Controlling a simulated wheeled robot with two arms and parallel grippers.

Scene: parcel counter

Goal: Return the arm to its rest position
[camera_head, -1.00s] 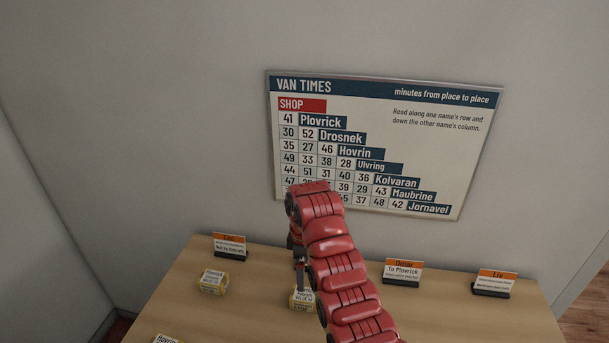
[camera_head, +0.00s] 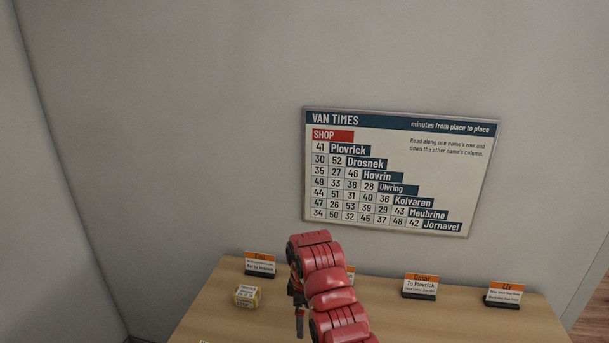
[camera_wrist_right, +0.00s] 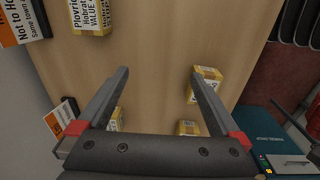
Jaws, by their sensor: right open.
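My right arm, red and segmented, reaches over the counter (camera_head: 400,325) in the head view. Its gripper (camera_head: 299,322) points down beside the arm. My left gripper is in neither view.
Yellow parcels lie on the counter: one at the left (camera_head: 246,297), others in the wrist view (camera_wrist_right: 205,84). A van times board (camera_head: 400,170) hangs behind. A teal item (camera_wrist_right: 262,130) shows at right.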

